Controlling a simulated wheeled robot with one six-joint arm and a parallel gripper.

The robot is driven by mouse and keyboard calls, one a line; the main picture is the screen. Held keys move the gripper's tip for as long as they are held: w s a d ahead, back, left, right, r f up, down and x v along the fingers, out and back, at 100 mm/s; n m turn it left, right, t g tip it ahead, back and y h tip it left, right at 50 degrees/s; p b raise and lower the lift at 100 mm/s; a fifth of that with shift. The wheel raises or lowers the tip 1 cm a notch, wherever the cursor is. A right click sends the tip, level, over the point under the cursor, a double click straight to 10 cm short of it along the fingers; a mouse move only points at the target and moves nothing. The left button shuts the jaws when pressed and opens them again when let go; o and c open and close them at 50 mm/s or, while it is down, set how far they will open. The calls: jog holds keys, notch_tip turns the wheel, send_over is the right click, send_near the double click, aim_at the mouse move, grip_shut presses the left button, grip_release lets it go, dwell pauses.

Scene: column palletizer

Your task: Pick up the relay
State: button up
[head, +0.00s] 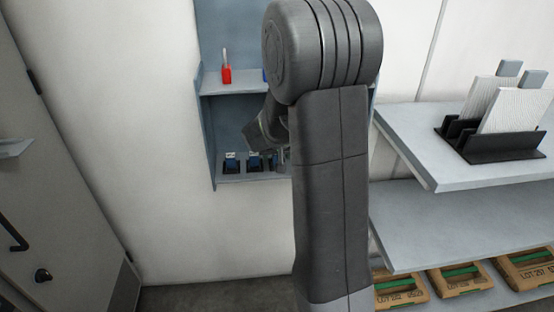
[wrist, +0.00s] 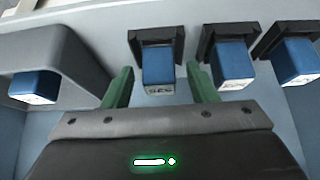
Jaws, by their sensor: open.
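Several blue blocks with white labels, which look like relays, sit in black holders along the wall shelf. In the wrist view, one relay (wrist: 158,72) stands in its holder between my gripper's green fingers. My gripper (wrist: 160,80) is open, one finger to each side of that relay, with gaps visible. Two more relays, a near one (wrist: 229,64) and a far one (wrist: 292,64), sit to the right. In the head view, relays (head: 231,163) show on the lower shelf, and my arm hides the gripper's fingers and part of the row.
Another blue block (wrist: 34,86) sits in a grey recessed housing at left in the wrist view. A red object (head: 226,74) stands on the upper shelf (head: 235,89). At right are a grey shelf unit (head: 455,228), a black rack (head: 505,150) with panels, and cardboard boxes (head: 460,279).

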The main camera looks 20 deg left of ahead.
jog(key=c, duration=1.1)
jog(key=shift+r, duration=0.1)
